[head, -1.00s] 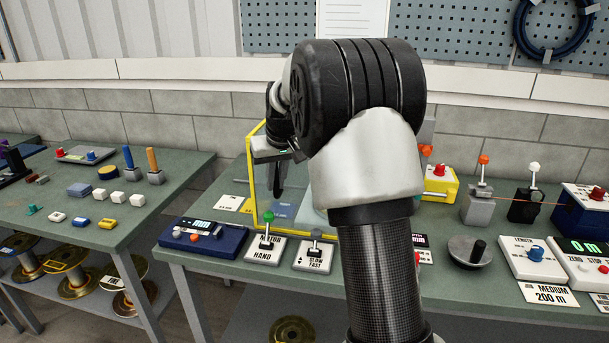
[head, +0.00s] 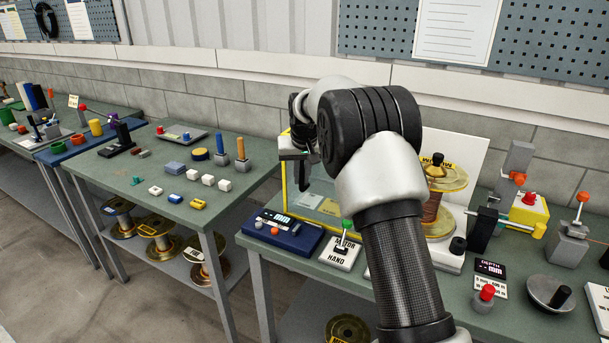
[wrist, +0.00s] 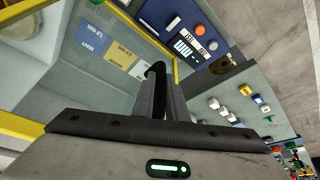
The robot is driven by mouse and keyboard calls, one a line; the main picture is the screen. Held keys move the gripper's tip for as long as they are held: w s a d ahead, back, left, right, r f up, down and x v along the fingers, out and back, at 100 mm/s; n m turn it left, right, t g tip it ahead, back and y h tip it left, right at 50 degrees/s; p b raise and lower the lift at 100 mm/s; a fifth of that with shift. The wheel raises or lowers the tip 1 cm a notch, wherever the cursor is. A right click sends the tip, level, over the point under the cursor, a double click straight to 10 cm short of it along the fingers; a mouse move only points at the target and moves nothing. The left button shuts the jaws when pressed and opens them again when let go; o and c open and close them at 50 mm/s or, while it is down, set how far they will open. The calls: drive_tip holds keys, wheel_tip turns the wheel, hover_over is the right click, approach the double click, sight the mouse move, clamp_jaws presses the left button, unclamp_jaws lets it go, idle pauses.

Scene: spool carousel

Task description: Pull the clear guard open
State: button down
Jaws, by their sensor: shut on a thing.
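The clear guard is a see-through pane with a yellow frame (head: 284,180), standing at the left end of the green bench. Its yellow edge also shows in the wrist view (wrist: 20,126). My gripper (head: 303,168) is at the guard, near its upper left part, with its fingers pointing down. In the wrist view my gripper (wrist: 158,98) is shut on a dark upright part, the guard's handle (wrist: 155,70). My arm hides part of the guard. A copper-coloured spool (head: 434,205) with yellowish flanges shows right of my arm.
A second green table (head: 165,215) with small blocks is to the left, across a gap. Several levers and knobs stand to the right.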

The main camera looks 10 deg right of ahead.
drive_tip(key=c, duration=1.8)
unclamp_jaws()
drive_tip(key=shift+o, duration=0.2)
drive_tip(key=v, duration=1.7)
drive_tip(key=shift+s+r+b, duration=0.15)
drive_tip(key=shift+b, duration=0.15)
